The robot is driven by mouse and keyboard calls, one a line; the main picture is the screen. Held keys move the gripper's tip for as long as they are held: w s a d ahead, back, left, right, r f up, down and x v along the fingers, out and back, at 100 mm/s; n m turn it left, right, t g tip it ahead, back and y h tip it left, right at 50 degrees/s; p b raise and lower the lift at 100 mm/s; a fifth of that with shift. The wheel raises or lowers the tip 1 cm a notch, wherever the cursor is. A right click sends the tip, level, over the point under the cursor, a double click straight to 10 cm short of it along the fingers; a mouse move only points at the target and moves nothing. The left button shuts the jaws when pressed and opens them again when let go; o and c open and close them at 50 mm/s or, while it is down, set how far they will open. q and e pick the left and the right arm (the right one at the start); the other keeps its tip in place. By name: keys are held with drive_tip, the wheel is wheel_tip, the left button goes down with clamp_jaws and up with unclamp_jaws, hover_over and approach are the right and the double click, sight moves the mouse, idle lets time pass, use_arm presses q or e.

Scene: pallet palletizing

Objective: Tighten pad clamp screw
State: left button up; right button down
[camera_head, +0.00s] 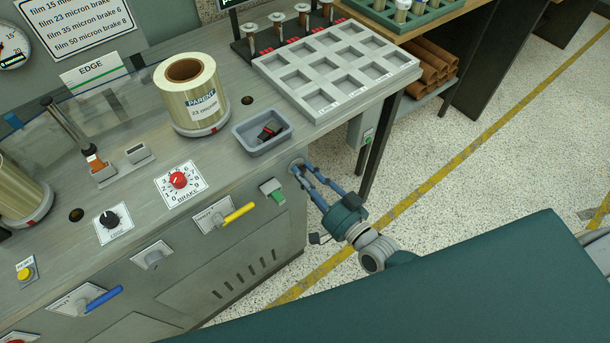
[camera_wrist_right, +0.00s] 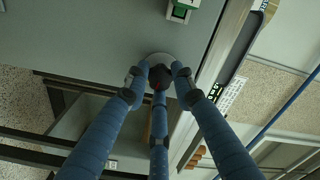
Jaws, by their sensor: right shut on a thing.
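My right gripper (camera_head: 304,172) reaches the front face of the bench near its right corner. In the right wrist view, its blue fingers (camera_wrist_right: 160,78) are closed around a small dark knob (camera_wrist_right: 161,71), which I take to be the pad clamp screw. The knob sits on a round pale plate (camera_wrist_right: 153,60) on the grey panel. The fingers cover most of the knob, so its turn angle cannot be read. My left gripper is in neither view.
A green switch (camera_head: 272,190) is close left of the gripper, with a yellow lever (camera_head: 239,213) farther left. Above are a grey tray (camera_head: 236,133) with small dark parts, a parent film roll (camera_head: 192,100) and a compartment tray (camera_head: 291,98). Floor (camera_head: 440,180) shows at right.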

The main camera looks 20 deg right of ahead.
drive_tip(key=shift+w+d+r+m, duration=0.15)
drive_tip(key=shift+w+r+m, duration=0.05)
drive_tip(key=shift+r+m, duration=0.25)
idle(0.3)
drive_tip(key=c, duration=1.6)
unclamp_jaws()
drive_tip(key=shift+o, duration=0.7)
drive_tip(key=shift+s+f, duration=0.1)
drive_tip(key=shift+f, duration=0.15)
drive_tip(key=shift+s+f, duration=0.1)
drive_tip(key=shift+s, duration=0.25)
drive_tip(key=v, duration=1.1)
drive_tip(key=shift+s+d, duration=0.1)
drive_tip(key=shift+s, duration=0.05)
